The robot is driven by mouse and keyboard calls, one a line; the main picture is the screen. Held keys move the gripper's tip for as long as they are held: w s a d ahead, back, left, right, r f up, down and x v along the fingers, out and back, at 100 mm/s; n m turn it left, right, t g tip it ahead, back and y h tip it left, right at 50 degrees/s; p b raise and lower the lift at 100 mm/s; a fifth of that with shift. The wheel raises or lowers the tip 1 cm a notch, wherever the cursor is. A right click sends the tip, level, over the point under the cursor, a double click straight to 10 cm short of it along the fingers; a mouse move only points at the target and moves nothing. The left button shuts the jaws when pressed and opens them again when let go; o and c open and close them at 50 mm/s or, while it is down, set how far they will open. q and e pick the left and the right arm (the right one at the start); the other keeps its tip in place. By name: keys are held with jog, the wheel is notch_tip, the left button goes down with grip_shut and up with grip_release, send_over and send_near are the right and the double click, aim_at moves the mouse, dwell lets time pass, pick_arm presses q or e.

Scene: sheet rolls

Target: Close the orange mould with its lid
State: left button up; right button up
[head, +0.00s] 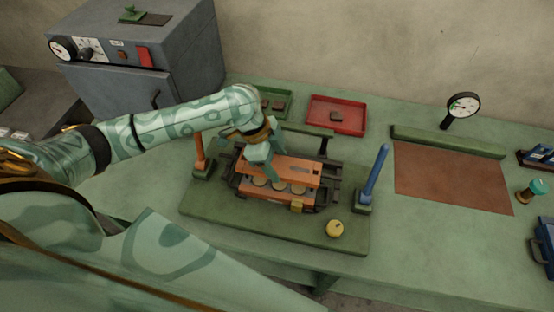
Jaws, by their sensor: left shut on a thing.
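The orange mould (274,194) sits in a dark frame on a green board (225,213) in the middle of the table. Several round pale cavities show along its front part. Its orange lid (298,170) lies over the back part, with the row of cavities bare in front of it. I cannot tell whether the lid touches the mould. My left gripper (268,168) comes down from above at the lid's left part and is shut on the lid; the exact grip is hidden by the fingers. My right gripper is not in view.
An orange post (199,150) stands left of the mould and a blue lever (376,172) right of it. A yellow knob (335,228) is at the board's front. A red tray (337,116) and a green tray (277,104) lie behind. A brown mat (450,178) lies right.

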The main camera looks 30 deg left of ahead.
pick_arm(q)
jog(key=shift+f+b, duration=2.05)
jog(key=shift+b, duration=0.25)
jog(key=shift+f, duration=1.35)
jog(key=o, duration=1.5)
jog(key=shift+o, duration=0.8)
jog(key=shift+f, duration=0.1)
jog(key=p+v, duration=0.5)
jog(key=v, duration=1.1)
jog(key=shift+r, duration=0.25)
jog(key=shift+s, duration=0.1)
